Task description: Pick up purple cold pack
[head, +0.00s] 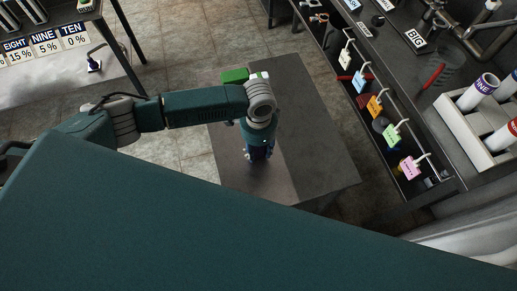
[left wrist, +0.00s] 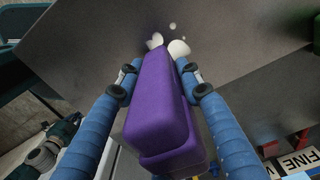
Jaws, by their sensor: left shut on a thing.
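The purple cold pack (left wrist: 163,105) fills the middle of the left wrist view, a rounded block with a second purple layer below it. My left gripper (left wrist: 160,82) is shut on it, with one blue finger along each side. In the head view my left gripper (head: 260,153) points down over the dark grey table, and my own wrist hides most of what it holds. I cannot tell how far the pack is from the tabletop. My right gripper is not in view.
The dark grey table (head: 320,150) has bare room to the right of my gripper. A green object (head: 235,75) lies on its far part. White blobs (left wrist: 178,47) show beyond the pack. Coloured tags (head: 375,106) hang along the right bench. A rack (head: 465,120) holds labelled cylinders.

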